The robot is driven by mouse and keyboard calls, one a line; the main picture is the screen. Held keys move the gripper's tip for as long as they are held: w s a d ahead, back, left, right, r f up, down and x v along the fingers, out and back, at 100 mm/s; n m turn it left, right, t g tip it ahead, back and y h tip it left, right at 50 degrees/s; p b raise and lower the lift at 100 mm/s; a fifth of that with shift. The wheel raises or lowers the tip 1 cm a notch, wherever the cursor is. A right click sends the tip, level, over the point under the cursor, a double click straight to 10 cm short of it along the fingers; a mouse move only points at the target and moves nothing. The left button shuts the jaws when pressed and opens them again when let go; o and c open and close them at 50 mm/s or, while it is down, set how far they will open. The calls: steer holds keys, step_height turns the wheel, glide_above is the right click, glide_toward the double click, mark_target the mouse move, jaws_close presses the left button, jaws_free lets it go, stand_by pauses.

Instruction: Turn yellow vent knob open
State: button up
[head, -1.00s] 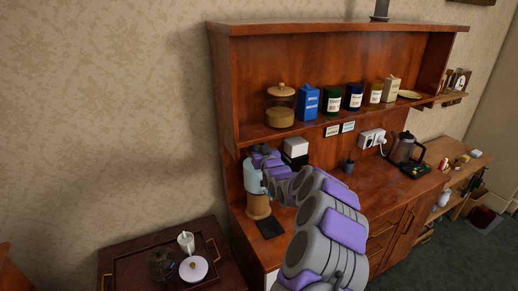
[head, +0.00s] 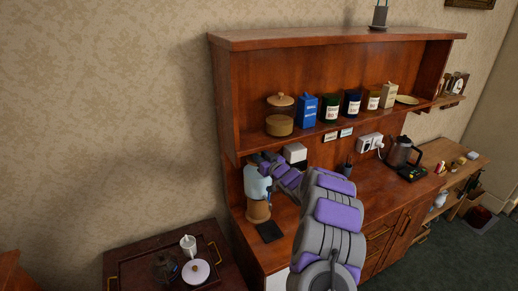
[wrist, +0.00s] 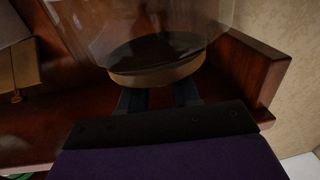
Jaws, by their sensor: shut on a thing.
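I cannot make out a yellow vent knob in either view. My gripper (wrist: 158,97) is at the left end of the hutch counter, beside a clear glass vessel (head: 257,184) with a tan wooden base (head: 258,211). In the wrist view, the vessel's glass (wrist: 140,35) fills the top, with its tan rim below. My two dark fingers reach up to this rim, a little apart, and their tips are hidden behind it. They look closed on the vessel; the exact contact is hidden.
A dark mat (head: 270,231) lies in front of the vessel. A white-topped box (head: 295,152), pen cup (head: 346,168) and kettle (head: 400,150) stand further right. The shelf above holds a lidded jar (head: 280,115) and several tins. A tray (head: 130,270) with a teapot is at lower left.

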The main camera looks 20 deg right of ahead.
steer(key=shift+d+r+n+g+y+p, duration=0.1)
steer(key=shift+d+n+g+y+p, duration=0.15)
steer(key=shift+n+y+p, duration=1.1)
steer(key=shift+d+r+n+g+y+p, duration=0.1)
steer(key=shift+g+y+p, duration=0.45)
steer(key=shift+p, duration=1.7)
steer(key=shift+w+f+n+y+p, duration=0.1)
steer(key=shift+n+y+p, duration=0.15)
steer(key=shift+y+p, duration=0.3)
steer(key=o, duration=1)
steer(key=v, duration=0.5)
steer(key=b+v, duration=0.1)
steer(key=v, duration=1.1)
steer(key=shift+d+f+b, duration=0.3)
